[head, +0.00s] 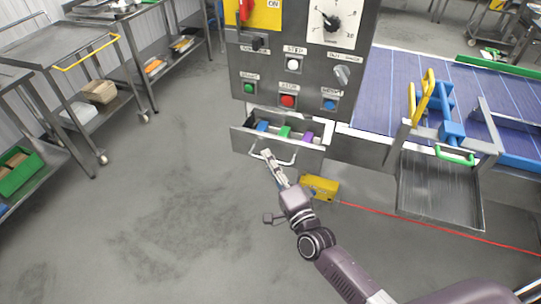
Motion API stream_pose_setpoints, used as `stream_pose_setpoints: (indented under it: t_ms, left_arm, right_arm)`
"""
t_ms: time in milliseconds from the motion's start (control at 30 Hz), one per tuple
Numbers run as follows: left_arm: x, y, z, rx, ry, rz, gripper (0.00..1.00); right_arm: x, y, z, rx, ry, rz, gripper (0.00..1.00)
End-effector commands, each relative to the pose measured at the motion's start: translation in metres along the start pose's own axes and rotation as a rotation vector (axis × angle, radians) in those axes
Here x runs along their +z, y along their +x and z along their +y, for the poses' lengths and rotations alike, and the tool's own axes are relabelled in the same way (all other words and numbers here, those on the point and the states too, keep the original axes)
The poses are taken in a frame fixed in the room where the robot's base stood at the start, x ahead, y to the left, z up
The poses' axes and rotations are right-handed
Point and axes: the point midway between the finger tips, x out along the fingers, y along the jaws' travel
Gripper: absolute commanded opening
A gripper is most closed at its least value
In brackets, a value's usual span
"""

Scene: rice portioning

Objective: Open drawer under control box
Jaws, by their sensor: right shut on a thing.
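The grey control box (264,72) stands upright with a dial and several buttons on its front. The drawer (305,160) under it is pulled out. Blue, green (285,131) and purple (308,138) items show inside it, along with something dark at its left end. The drawer has a pale bar handle (287,163) on its front. My right gripper (268,157) is shut on the left part of this handle. My left gripper is out of view.
A yellow box (322,187) is on the floor right of my right arm. A blue conveyor (385,85) and a grey metal tray (440,190) are at the right. Carts with shelves (100,110) stand at the left. The floor (170,210) between is clear.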

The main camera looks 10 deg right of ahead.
Motion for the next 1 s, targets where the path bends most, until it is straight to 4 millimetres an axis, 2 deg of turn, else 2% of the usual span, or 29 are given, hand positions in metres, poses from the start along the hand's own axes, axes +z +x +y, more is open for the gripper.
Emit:
stream_pose_setpoints:
  t_ms: [33, 67, 200, 567, 767, 1000]
  left_arm:
    - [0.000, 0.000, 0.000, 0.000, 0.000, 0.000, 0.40]
    - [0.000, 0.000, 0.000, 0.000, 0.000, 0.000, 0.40]
    - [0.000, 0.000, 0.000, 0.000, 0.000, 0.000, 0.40]
    - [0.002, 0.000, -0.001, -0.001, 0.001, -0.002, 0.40]
    - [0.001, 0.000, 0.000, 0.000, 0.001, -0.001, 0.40]
    - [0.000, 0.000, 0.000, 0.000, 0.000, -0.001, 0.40]
  right_arm:
    - [0.000, 0.000, 0.001, 0.002, 0.001, 0.000, 0.00]
    - [0.000, 0.000, 0.001, 0.002, 0.001, 0.000, 0.10]
    - [0.000, 0.000, 0.001, 0.002, 0.001, 0.000, 0.25]
    - [-0.001, -0.005, 0.002, 0.002, 0.000, 0.000, 0.25]
    - [0.000, -0.035, 0.002, 0.005, 0.000, -0.001, 0.25]
    - [0.000, -0.085, 0.002, 0.005, 0.000, -0.001, 0.25]
